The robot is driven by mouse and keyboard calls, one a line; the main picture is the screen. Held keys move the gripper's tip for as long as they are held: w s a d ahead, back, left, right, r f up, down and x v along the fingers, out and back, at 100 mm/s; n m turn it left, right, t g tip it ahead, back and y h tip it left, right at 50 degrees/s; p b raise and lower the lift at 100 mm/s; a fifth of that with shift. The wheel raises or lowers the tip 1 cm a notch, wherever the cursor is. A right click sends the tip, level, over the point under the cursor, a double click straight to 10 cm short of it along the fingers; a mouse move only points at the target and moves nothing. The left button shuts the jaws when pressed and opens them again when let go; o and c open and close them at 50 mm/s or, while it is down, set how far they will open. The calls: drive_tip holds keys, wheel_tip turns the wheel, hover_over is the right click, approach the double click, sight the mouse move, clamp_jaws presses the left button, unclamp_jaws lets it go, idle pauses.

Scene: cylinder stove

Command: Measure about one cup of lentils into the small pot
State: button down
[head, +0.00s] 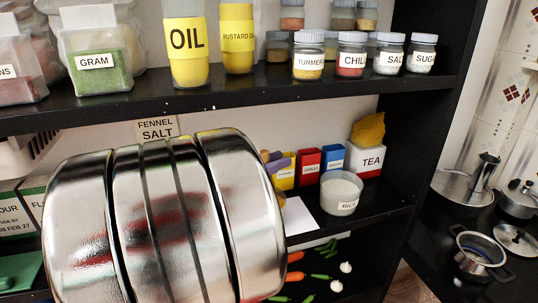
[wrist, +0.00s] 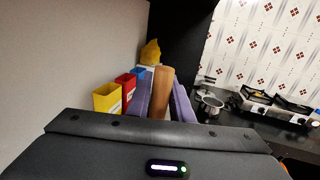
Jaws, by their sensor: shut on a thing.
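My gripper (wrist: 164,92) has purple fingers, shut on a brown wooden-looking piece (wrist: 163,88) in the wrist view. I cannot tell what the piece belongs to. In the head view, a purple finger (head: 281,165) shows past the edge of large shiny metal close to the camera, beside the row of small boxes on the middle shelf. A small open pot (head: 478,252) with dark handles stands on the counter at right; a pot also shows in the wrist view (wrist: 210,103). I see no readable lentils label. A clear container (head: 98,66) marked GRAM holds green grains.
A rice container (head: 341,195), a tea box (head: 368,160) and red (head: 308,167) and blue (head: 332,158) boxes stand on the middle shelf. Oil bottles (head: 187,45) and spice jars line the upper shelf. Lidded pots crowd the counter.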

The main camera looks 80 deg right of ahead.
wheel_tip(320, 180, down, 6)
idle(0.9)
idle(1.0)
wheel_tip(320, 180, up, 11)
idle(1.7)
drive_tip(key=shift+s, duration=0.1)
idle(0.5)
